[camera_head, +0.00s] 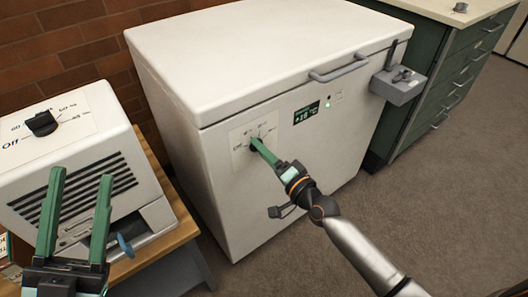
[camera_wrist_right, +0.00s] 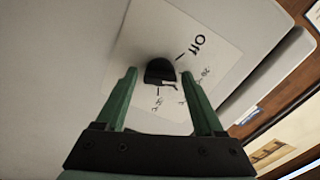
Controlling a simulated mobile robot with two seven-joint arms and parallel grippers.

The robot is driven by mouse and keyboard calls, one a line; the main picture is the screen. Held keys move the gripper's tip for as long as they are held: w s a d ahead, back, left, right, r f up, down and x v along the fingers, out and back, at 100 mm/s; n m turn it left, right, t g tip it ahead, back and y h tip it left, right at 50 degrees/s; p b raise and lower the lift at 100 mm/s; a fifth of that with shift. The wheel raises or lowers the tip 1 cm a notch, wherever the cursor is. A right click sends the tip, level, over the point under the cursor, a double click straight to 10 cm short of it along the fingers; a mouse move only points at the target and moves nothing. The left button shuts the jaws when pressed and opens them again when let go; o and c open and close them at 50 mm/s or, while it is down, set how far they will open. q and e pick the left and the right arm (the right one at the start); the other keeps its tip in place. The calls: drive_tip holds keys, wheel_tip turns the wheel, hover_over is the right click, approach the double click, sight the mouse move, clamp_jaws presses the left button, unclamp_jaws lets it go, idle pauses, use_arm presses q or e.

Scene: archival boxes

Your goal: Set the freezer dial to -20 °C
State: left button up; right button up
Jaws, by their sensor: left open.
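The white chest freezer (camera_head: 185,125) stands in the middle of the head view. Its black dial (camera_head: 254,143) sits on a pale scale plate on the front, mostly hidden by my right gripper (camera_head: 258,144). In the right wrist view the dial (camera_wrist_right: 160,71) lies between the tips of my right gripper (camera_wrist_right: 159,75), with a gap on each side. That gripper is open. "Off" shows on the plate (camera_wrist_right: 205,50); the other marks are too small to read surely. A lit green display (camera_head: 306,113) seems to show 18, its sign unclear. My left gripper (camera_head: 81,174) is open and empty at lower left.
A white device (camera_head: 75,150) with its own black dial (camera_head: 41,123) marked "Off" stands on a wooden table at left, behind my left gripper. A grey latch box (camera_head: 398,86) and green drawer cabinet (camera_head: 440,75) are at right. The floor at right is clear.

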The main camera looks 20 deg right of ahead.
drive_tip(key=shift+o, duration=0.6)
use_arm(q)
drive_tip(key=shift+r, duration=0.1)
drive_tip(key=w+f+n+g+y+p, duration=0.1)
drive_tip(key=w+f+n+y, duration=0.3)
drive_tip(key=f, duration=0.3)
drive_tip(key=shift+w+a+y, duration=0.2)
drive_tip(key=shift+a+y, duration=0.2)
drive_tip(key=shift+y, duration=0.3)
use_arm(e)
drive_tip(key=v, duration=1.2)
drive_tip(key=shift+s, duration=0.25)
drive_tip(key=shift+d+r, duration=0.1)
